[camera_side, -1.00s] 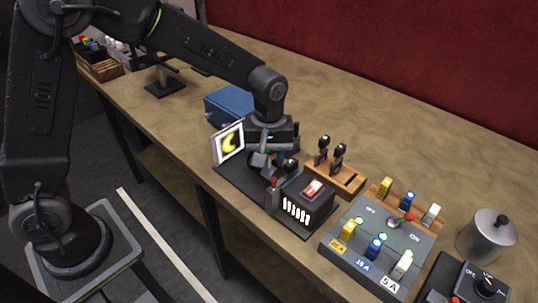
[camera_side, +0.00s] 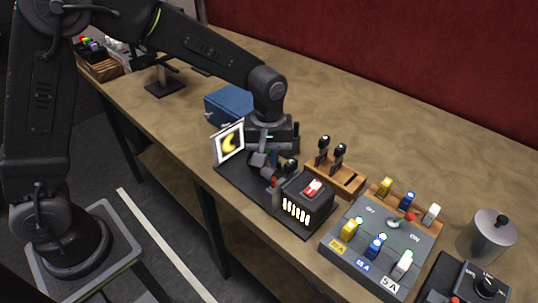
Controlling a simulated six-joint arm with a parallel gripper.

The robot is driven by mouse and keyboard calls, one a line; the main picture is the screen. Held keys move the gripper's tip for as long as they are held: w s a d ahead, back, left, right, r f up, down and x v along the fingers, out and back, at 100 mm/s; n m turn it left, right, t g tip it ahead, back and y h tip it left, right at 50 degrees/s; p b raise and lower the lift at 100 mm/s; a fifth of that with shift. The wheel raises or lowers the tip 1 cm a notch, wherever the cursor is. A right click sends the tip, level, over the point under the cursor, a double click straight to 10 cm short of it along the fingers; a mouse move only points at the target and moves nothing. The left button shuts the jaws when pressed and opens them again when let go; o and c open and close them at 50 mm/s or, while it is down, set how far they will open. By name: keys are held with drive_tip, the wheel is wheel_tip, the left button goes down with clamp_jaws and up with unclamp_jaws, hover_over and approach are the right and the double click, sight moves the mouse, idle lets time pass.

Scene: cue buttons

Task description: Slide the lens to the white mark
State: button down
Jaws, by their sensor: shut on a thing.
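My gripper (camera_side: 262,160) points down over the black rail base (camera_side: 236,187), between the screen and the lamp box. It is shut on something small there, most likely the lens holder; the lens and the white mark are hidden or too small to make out. The black lamp box (camera_side: 304,200) stands at the right end, with a red switch on top and glowing slots in front. A red-topped post (camera_side: 275,186) stands beside the box.
A blue box (camera_side: 230,104) sits behind the screen. A wooden rack (camera_side: 337,178) with black-handled pieces stands right of the base. A grey fuse panel (camera_side: 372,248), a metal canister (camera_side: 487,236) and a black knob box (camera_side: 474,284) fill the right front.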

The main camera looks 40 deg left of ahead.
drive_tip(key=shift+a, duration=0.7)
drive_tip(key=c, duration=1.1)
unclamp_jaws()
drive_tip(key=shift+c, duration=0.2)
drive_tip(key=shift+r, duration=0.1)
wheel_tip(320, 180, up, 14)
drive_tip(key=shift+f, duration=0.2)
drive_tip(key=s+a+m+t, duration=0.2)
drive_tip(key=s+a+m, duration=0.1)
drive_tip(key=s, duration=0.7)
drive_tip(key=s+a+m+t, duration=0.3)
drive_tip(key=s+m, duration=0.3)
drive_tip(key=s, duration=0.3)
drive_tip(key=shift+s+a+r+t, duration=0.15)
drive_tip(key=shift+s+a+t, duration=0.2)
drive_tip(key=shift+a, duration=0.4)
